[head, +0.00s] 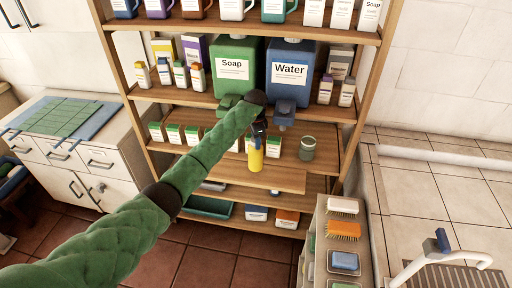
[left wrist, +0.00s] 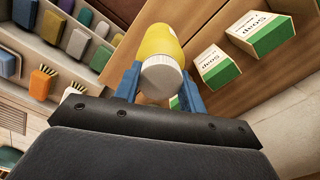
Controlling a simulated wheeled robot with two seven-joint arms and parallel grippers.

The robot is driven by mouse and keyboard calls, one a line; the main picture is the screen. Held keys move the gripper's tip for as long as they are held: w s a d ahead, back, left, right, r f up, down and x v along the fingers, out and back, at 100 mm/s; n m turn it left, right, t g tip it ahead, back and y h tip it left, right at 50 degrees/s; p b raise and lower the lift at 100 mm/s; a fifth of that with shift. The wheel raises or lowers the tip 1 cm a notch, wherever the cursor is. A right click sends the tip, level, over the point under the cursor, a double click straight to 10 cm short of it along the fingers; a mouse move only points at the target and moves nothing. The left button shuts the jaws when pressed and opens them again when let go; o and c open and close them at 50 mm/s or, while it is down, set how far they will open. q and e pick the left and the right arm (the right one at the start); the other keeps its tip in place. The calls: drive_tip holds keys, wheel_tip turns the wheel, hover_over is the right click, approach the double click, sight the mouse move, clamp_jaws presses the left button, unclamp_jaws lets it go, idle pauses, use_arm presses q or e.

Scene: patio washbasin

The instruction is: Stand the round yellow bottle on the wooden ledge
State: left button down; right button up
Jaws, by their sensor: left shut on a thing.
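The round yellow bottle (head: 256,160) is upright in the head view, below the green and blue dispensers. My left gripper (head: 258,139) is shut on its upper end. In the left wrist view the bottle's yellow body (left wrist: 158,40) and pale cap (left wrist: 161,78) show between the blue fingers of my left gripper (left wrist: 160,88). The wooden ledge (head: 275,181) is the jutting shelf board under and behind the bottle. Whether the bottle's base touches it, I cannot tell. My right gripper is not in view.
Several green-and-white soap boxes (head: 174,133) stand behind the bottle, partly hidden by my arm. A grey-green cup (head: 307,148) stands to the right. The Soap dispenser (head: 234,68) and Water dispenser (head: 289,75) overhang the ledge. A rack of brushes (head: 343,230) is at front right.

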sight(256, 154)
use_arm(q)
wheel_tip(256, 154, down, 4)
drive_tip(key=shift+r+b, duration=0.1)
drive_tip(key=shift+b, duration=0.8)
drive_tip(key=c, duration=0.8)
unclamp_jaws()
